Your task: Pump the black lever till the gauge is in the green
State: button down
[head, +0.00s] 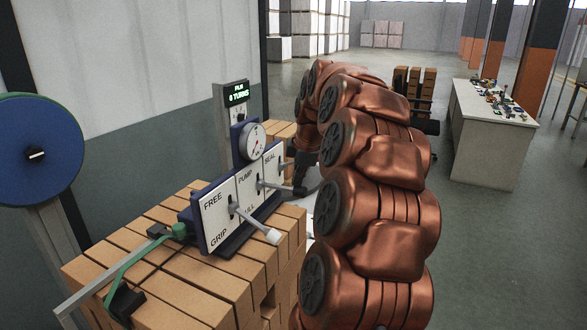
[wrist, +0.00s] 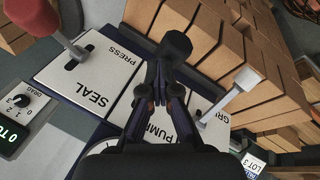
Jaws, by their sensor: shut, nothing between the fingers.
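A blue-framed panel (head: 214,218) with white plates stands on stacked bricks. The black lever's pale shaft (head: 275,187) comes out of the middle PUMP plate. Its black knob (head: 300,191) is at the near end and shows large in the wrist view (wrist: 175,46). My gripper (head: 297,168), also in the wrist view (wrist: 159,98), is shut and empty, close at the lever; I cannot tell whether it touches it. The round white gauge (head: 252,142) sits on top of the panel. Its needle is too small to read against the coloured band.
A white-tipped lever (head: 273,236) sticks out of the FREE/GRIP plate. A red-handled lever (wrist: 37,20) stands at the SEAL/PRESS plate. A display (head: 239,94) stands behind the panel, a blue strap reel (head: 40,148) at left. Open floor lies at right before a table (head: 485,140).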

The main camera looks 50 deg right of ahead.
jog(key=shift+w+a+r+p, duration=0.15)
jog(key=shift+w+r+p, duration=0.25)
jog(key=shift+r, duration=0.55)
jog(key=shift+w+a+r+p, duration=0.1)
jog(key=shift+w+r+p, duration=0.3)
jog(key=shift+r, duration=0.5)
jog(key=shift+w+a+r+p, duration=0.15)
jog(key=shift+w+r+p, duration=0.25)
jog(key=shift+r, duration=0.55)
jog(key=shift+w+r, duration=0.1)
notch_tip(320, 180, up, 4)
jog(key=p, duration=0.2)
send_over(289, 189)
jog(key=w, duration=0.2)
jog(key=shift+w+a+r, duration=0.1)
jog(key=shift+w+a, duration=0.05)
jog(key=shift+a, duration=0.15)
jog(key=shift+a, duration=0.1)
